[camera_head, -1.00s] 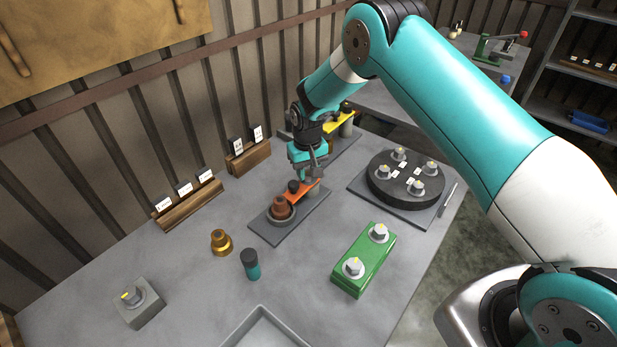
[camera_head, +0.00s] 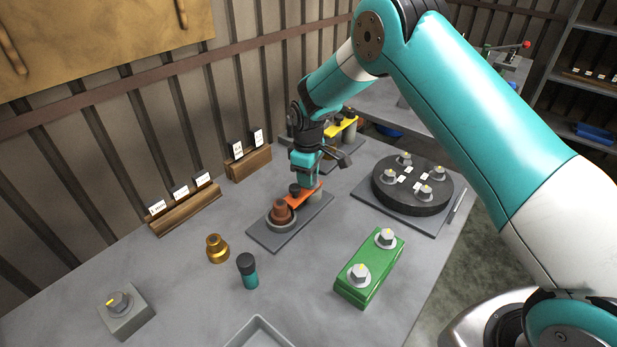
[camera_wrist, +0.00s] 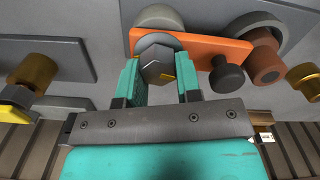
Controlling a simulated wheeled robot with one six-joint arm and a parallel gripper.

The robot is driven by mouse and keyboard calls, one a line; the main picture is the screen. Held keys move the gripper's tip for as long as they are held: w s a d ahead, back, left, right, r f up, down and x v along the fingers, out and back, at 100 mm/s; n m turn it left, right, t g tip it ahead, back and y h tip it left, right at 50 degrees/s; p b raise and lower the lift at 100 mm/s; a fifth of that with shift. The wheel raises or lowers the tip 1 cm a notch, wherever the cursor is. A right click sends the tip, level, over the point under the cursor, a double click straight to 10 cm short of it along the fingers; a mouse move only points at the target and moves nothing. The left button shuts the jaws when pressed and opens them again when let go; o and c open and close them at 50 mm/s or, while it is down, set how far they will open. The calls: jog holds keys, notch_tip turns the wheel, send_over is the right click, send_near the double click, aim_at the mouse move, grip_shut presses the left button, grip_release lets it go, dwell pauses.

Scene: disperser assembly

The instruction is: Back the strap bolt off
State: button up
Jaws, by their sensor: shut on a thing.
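The strap bolt (camera_wrist: 156,60) is a grey hex head with a yellow mark, at the end of the orange strap (camera_wrist: 200,47) in the wrist view. My gripper (camera_wrist: 158,76) is shut on it, a teal finger on each side of the head. In the head view, my gripper (camera_head: 308,183) reaches down onto the far end of the orange strap (camera_head: 301,199) and hides the bolt. A dark knob (camera_wrist: 227,74) stands on the strap beside my right finger. The strap's other end reaches a brown stepped part (camera_head: 281,212) on a grey base plate (camera_head: 271,238).
A black round turntable (camera_head: 410,205) with several hex bolts stands to the right. A green block (camera_head: 368,275) with two bolts, a brass part (camera_head: 217,248) and a teal-and-black cylinder (camera_head: 248,270) stand nearer. A yellow strap fixture (camera_head: 343,127) is behind my gripper.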

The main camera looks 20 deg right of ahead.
jog(key=shift+n, duration=0.4)
jog(key=o, duration=0.9)
jog(key=shift+r, duration=0.1)
notch_tip(320, 180, up, 17)
jog(key=b, duration=0.3)
jog(key=shift+r, duration=0.15)
jog(key=shift+s, duration=0.1)
